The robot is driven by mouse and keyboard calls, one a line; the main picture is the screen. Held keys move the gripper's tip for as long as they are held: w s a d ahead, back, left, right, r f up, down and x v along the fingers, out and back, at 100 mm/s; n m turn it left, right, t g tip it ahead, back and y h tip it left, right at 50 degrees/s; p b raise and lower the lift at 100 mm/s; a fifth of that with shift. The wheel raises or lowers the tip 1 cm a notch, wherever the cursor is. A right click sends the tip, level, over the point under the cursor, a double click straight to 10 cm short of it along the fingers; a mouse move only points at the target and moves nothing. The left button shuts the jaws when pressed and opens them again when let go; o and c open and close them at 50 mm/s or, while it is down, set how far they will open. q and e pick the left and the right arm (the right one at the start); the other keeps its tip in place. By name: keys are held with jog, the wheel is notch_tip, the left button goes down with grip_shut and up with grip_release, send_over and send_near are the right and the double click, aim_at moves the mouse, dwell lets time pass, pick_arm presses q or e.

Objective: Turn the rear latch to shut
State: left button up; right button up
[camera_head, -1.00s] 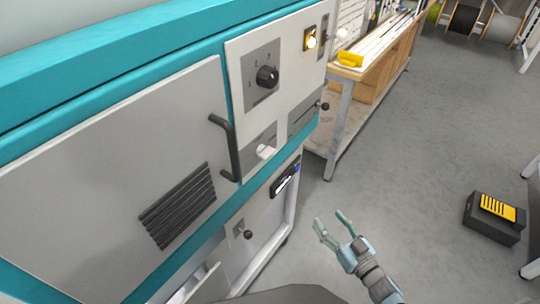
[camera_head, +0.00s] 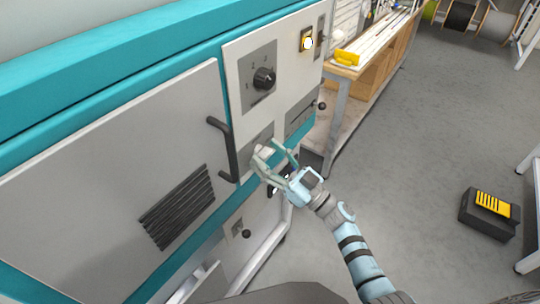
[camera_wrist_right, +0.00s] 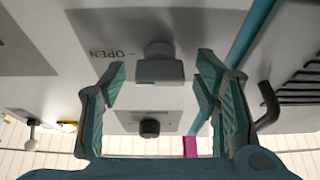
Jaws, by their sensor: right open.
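In the head view the latch (camera_head: 264,151) is on the white panel's lower part, beside the door handle, partly covered by my fingers. My right gripper (camera_head: 272,154) is at the latch with its fingers open. In the right wrist view the fingertips (camera_wrist_right: 162,70) stand on either side of the grip, with gaps showing on both sides; contact is not visible. My left gripper is not in view.
A dark door handle (camera_head: 222,150) stands out just left of the latch. A black dial (camera_head: 264,78) is above, and a slider with a ball knob (camera_head: 321,105) is to the right. A workbench (camera_head: 345,90) stands beyond the cabinet. Floor at right is open, with a black-and-yellow box (camera_head: 488,214).

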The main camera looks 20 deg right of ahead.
jog(key=shift+c, duration=0.3)
jog(key=c, duration=1.1)
jog(key=shift+n, duration=0.5)
jog(key=n+g, duration=0.3)
jog(key=n, duration=0.4)
jog(key=n+g, duration=0.3)
jog(key=n, duration=0.4)
jog(key=n+g+y, duration=0.1)
jog(key=n+g, duration=0.2)
jog(key=n, duration=0.4)
jog(key=shift+d+r+b, duration=0.1)
jog(key=shift+d+b, duration=0.05)
jog(key=shift+b, duration=0.25)
jog(key=shift+n, duration=0.3)
